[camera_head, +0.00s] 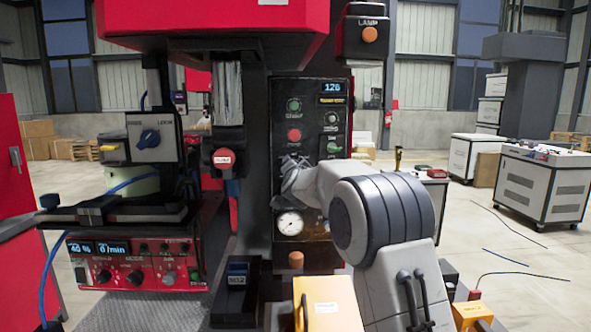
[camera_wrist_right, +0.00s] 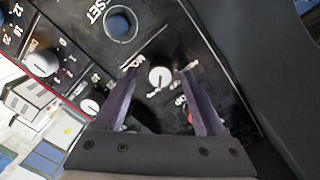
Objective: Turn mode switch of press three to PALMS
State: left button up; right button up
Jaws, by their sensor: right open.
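The press's dark control panel (camera_head: 338,120) stands in the middle of the head view. My right arm reaches to it from the lower right, and my right gripper (camera_head: 290,170) is at the panel's left-middle part, covering what lies behind it. In the right wrist view, my right gripper (camera_wrist_right: 161,82) is open. Its two dark fingers stand on either side of a small white round knob (camera_wrist_right: 160,77), with a gap on both sides. Lettering beside the knob is partly covered by the fingers; it looks like MODE. The knob's setting is too small to read. My left gripper is not in view.
A blue button (camera_wrist_right: 120,23) marked RESET and another white knob (camera_wrist_right: 40,63) sit near the fingers. On the panel are a green button (camera_head: 294,105), a red button (camera_head: 294,135) and a round gauge (camera_head: 290,223). A yellow box (camera_head: 315,300) stands below.

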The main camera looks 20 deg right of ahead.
jog(key=b+v, duration=0.2)
jog(key=v, duration=0.8)
jog(key=shift+s, duration=0.2)
